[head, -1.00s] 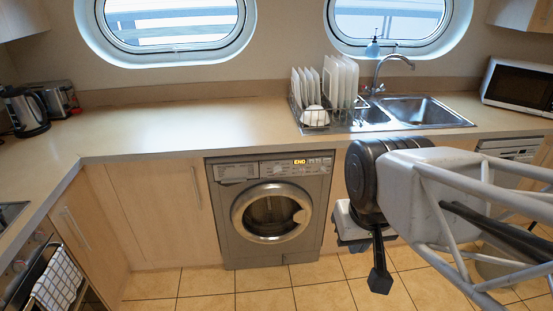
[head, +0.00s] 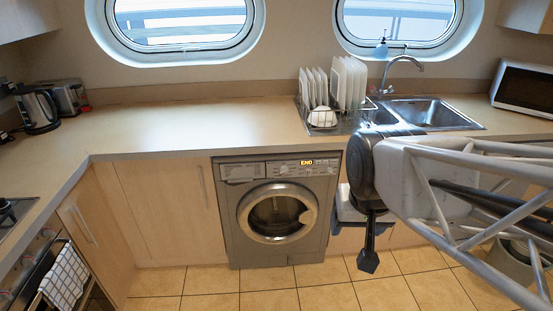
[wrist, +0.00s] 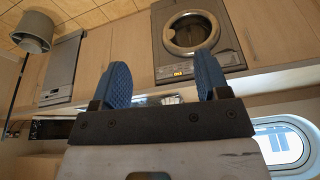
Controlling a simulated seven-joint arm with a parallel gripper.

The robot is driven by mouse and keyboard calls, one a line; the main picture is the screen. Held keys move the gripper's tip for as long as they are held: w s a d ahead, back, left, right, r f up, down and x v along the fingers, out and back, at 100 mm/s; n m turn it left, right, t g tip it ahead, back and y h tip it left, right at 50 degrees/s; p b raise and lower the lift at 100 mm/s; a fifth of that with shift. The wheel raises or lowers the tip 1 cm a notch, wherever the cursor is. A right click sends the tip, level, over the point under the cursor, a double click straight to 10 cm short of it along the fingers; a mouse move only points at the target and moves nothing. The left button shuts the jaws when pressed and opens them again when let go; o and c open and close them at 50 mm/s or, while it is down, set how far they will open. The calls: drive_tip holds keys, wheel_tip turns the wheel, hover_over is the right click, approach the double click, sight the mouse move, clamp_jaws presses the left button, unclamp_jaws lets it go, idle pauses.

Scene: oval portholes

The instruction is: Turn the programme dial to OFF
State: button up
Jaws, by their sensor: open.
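The grey washing machine (head: 229,225) stands under the counter, its round door closed. Its lit display (head: 306,162) reads END. The programme dial (head: 284,169) looks like a small round knob on the front panel, left of the display; its setting is too small to read. In the wrist view the washing machine (wrist: 236,52) appears upside down beyond the fingers, its panel and lit display near the right finger. My gripper (wrist: 163,80) is open and empty, with two blue fingers wide apart. In the head view my arm is right of the machine, apart from the dial.
The worktop (head: 190,125) juts above the machine. A dish rack (head: 322,118) with plates and a sink (head: 427,111) are above right. A kettle (head: 38,108) stands at left. My arm covers the cabinets on the right. The floor in front of the machine is clear.

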drive_tip(key=w+f+m+t, duration=0.3)
drive_tip(key=w+m, duration=0.1)
drive_tip(key=w, duration=1.1)
drive_tip(key=w+f+m+t, duration=0.3)
drive_tip(key=w+f+m, duration=0.15)
drive_tip(key=w, duration=0.95)
drive_tip(key=w+f+m+t, duration=0.25)
drive_tip(key=w+m, duration=0.25)
drive_tip(key=w, duration=1)
drive_tip(key=w+a+f+m+t+y, duration=0.15)
drive_tip(key=w+f+m+t, duration=0.25)
drive_tip(key=w+f, duration=0.5)
drive_tip(key=w+a+f+m+t+y, duration=0.1)
drive_tip(key=w+f+m+t+y, duration=0.15)
drive_tip(key=w+f+m, duration=0.6)
drive_tip(key=t, duration=0.3)
approach(284, 173)
drive_tip(key=shift+w+r+y, duration=0.35)
drive_tip(key=shift+w+y, duration=0.05)
drive_tip(key=shift+w, duration=0.35)
drive_tip(key=shift+x, duration=3.9)
